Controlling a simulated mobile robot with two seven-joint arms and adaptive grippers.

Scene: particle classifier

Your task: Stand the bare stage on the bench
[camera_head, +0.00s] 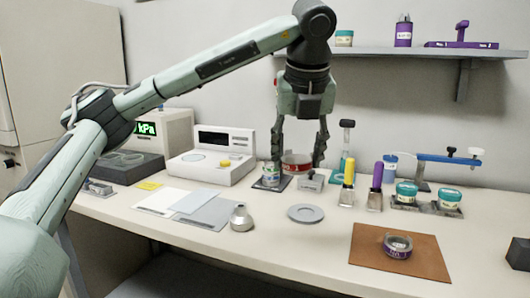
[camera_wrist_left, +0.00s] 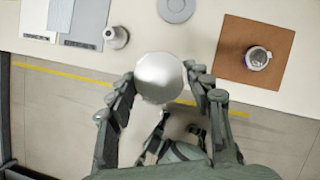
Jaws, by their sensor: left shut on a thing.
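The stage (camera_head: 297,162) is a round piece with a red band and a pale metal rim. My left gripper (camera_head: 298,152) points down and is shut on it, one finger on each side. In the left wrist view the stage (camera_wrist_left: 160,76) is a smooth silver disc between the fingertips of my left gripper (camera_wrist_left: 160,82). It seems to be held level above the bench (camera_head: 330,240); the gap beneath it cannot be judged. A purple-banded round piece (camera_head: 397,246) lies on a brown mat (camera_head: 370,262). My right gripper does not show clearly.
A small grey metal piece (camera_head: 241,220) and a flat grey ring (camera_head: 306,213) lie at the front. Pale sheets (camera_head: 205,212) lie left. Yellow (camera_head: 347,185) and purple (camera_head: 376,186) handled tools and teal-lidded jars (camera_head: 407,190) stand right. Bare bench shows around the ring.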

